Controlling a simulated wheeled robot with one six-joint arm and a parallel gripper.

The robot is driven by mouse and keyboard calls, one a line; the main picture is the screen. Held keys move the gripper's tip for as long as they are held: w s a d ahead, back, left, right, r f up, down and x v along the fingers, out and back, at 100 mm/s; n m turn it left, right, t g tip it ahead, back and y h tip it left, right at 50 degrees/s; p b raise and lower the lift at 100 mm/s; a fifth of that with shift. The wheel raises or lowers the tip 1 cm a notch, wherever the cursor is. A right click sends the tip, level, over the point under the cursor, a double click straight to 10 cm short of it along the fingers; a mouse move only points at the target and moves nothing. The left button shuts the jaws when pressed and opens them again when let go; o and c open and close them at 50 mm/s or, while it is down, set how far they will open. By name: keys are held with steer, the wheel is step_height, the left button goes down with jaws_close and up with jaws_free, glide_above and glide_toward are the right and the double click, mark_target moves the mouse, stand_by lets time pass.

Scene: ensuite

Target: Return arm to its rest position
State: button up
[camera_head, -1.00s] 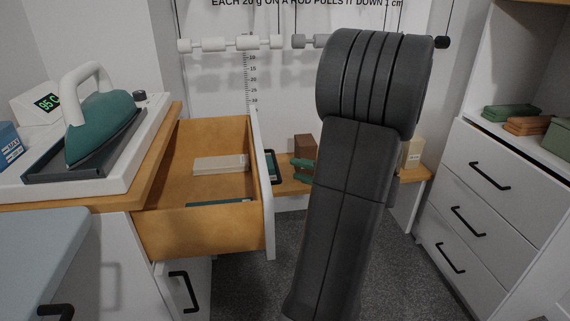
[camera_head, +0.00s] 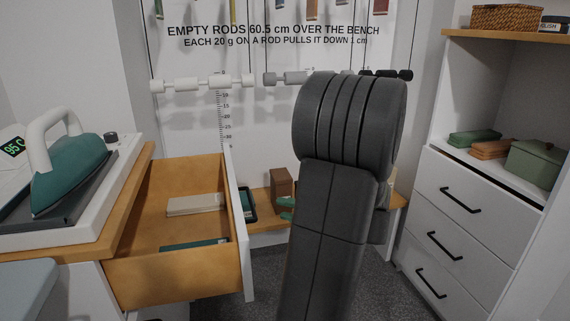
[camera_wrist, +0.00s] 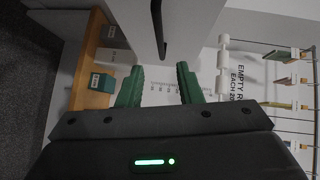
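My arm (camera_head: 335,195) stands upright in the middle of the head view, bent at its thick ribbed joint. A white front panel with a dark handle (camera_wrist: 158,28) lies beyond the fingers in that view; I cannot tell the distance.
An open wooden drawer (camera_head: 150,262) juts out left of my arm, holding a pale box (camera_head: 195,204). An iron (camera_head: 68,170) stands on the left counter. A white drawer unit (camera_head: 450,225) stands at right. Hanging rods (camera_head: 202,83) line the back wall. Grey floor shows between.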

mark_target(250, 200)
steer(key=b+x, duration=0.2)
steer(key=x, duration=1)
steer(key=shift+w+a, duration=0.15)
